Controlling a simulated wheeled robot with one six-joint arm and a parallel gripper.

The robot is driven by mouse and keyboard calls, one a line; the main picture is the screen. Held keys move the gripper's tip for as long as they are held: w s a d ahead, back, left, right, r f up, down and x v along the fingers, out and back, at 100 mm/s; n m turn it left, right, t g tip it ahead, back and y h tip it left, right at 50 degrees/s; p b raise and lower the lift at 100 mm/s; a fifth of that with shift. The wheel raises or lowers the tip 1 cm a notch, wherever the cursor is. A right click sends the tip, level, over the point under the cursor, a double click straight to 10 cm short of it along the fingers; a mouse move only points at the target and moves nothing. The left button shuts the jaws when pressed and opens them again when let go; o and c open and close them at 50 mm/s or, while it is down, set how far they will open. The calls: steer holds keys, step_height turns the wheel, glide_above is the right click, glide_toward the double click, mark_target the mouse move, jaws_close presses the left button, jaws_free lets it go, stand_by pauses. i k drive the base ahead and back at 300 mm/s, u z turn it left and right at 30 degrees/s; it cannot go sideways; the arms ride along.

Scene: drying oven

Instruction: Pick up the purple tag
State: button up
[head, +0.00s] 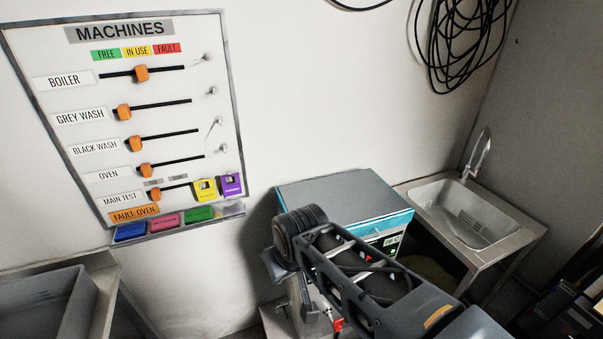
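The purple tag (231,184) hangs at the lower right of the white MACHINES board (170,200), on the MAIN TEST row. It is close beside a yellow tag (205,189) on its left. Its face looks upright and uncovered. My arm crosses the lower middle and right of the head view, to the right of the board and apart from the tag. My gripper's fingers cannot be made out.
A ledge under the board holds blue (131,231), pink (165,221) and green (199,213) tags. A grey-topped teal machine (345,197) stands behind my arm. A sink (470,212) is at right, a grey basin (40,298) at lower left.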

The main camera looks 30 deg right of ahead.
mark_target(232, 188)
steer(key=z, duration=1.3)
steer(key=k, duration=0.85)
steer(key=u, duration=1)
steer(key=i, duration=1)
steer(key=z, duration=1.1)
steer(key=k, duration=0.95)
steer(key=u, duration=1.55)
steer(key=i, duration=0.45)
steer(key=z, duration=0.1)
